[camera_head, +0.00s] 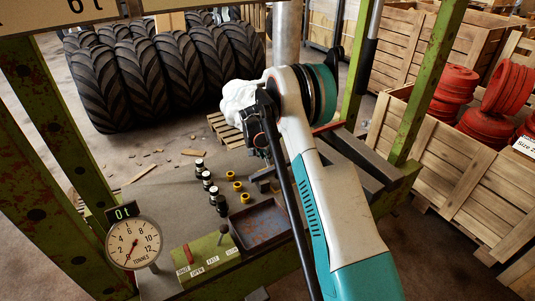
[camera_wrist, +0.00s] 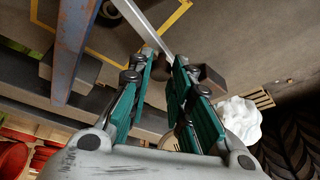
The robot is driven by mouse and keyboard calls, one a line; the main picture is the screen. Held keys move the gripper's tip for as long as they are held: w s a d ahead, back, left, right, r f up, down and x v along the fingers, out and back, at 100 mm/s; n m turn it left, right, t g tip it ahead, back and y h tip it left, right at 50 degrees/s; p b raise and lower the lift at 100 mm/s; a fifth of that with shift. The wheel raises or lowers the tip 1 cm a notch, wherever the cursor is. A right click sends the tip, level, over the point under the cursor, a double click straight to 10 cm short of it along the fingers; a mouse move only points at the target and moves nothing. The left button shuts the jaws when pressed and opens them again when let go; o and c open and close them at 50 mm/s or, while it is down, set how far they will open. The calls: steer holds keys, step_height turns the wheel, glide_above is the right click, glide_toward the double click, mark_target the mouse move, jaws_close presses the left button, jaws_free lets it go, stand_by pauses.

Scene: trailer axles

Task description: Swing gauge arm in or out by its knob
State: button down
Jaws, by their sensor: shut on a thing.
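In the wrist view my gripper (camera_wrist: 164,57) has its two green-padded fingers closed in around the end of a pale, thin bar (camera_wrist: 146,24), which looks like the gauge arm. The bar runs from the top edge down to the fingertips. The knob itself is mostly hidden between the fingers. A dark brown block (camera_wrist: 208,80) sits just beyond the right finger. In the head view my gripper (camera_head: 262,150) is over the far part of the grey press table, largely hidden by my own arm, and its contact there cannot be made out.
A rust-stained tray (camera_head: 262,226), several small black and yellow cylinders (camera_head: 222,205), a green lever box (camera_head: 205,262) and a tonne dial (camera_head: 133,243) stand near. Green press posts (camera_head: 425,85) flank the table. Tyres (camera_head: 160,72) and wooden crates (camera_head: 440,150) lie beyond.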

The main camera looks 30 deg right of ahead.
steer(key=shift+w+a+m+g+h, duration=0.1)
steer(key=shift+w+a+m+g, duration=0.2)
steer(key=shift+m, duration=0.55)
steer(key=shift+w+a+m+g+h, duration=0.1)
steer(key=shift+w+a+m+g, duration=0.25)
steer(key=shift+m, duration=0.55)
steer(key=shift+w+a+m+g+h, duration=0.15)
steer(key=shift+a+m+g, duration=0.25)
steer(key=shift+m, duration=0.45)
steer(key=c, duration=1.5)
jaws_free()
steer(key=shift+o, duration=0.2)
